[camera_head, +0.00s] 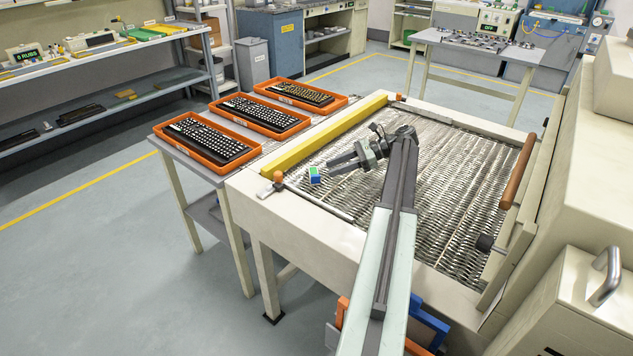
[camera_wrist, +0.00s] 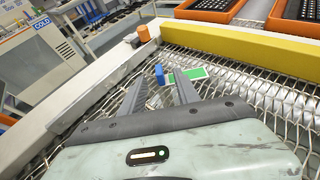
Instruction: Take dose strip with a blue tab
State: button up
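A small dose strip with a green, white-edged body and a blue tab (camera_head: 315,179) sits on the metal mesh belt near its left side. In the wrist view the blue tab (camera_wrist: 160,75) shows in the gap between my fingertips, and the green part (camera_wrist: 197,73) shows beyond and right of the right finger, which partly covers the strip. My gripper (camera_head: 331,164) is open and empty, its fingers pointing at the strip. It also shows in the wrist view (camera_wrist: 158,78). I cannot tell whether a finger touches the strip.
The mesh belt (camera_head: 455,165) is bordered by a yellow bar (camera_head: 325,136) and a pale frame with an orange knob (camera_head: 278,177). Several orange trays (camera_head: 210,157) with keyboards stand on a side table to the left. A brown roller handle (camera_head: 517,172) is at the right.

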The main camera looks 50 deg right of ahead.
aim_at(318, 175)
jog(key=b+x, duration=0.2)
jog(key=x, duration=0.4)
jog(key=shift+s+f, duration=0.15)
jog(key=shift+s, duration=0.05)
grip_shut()
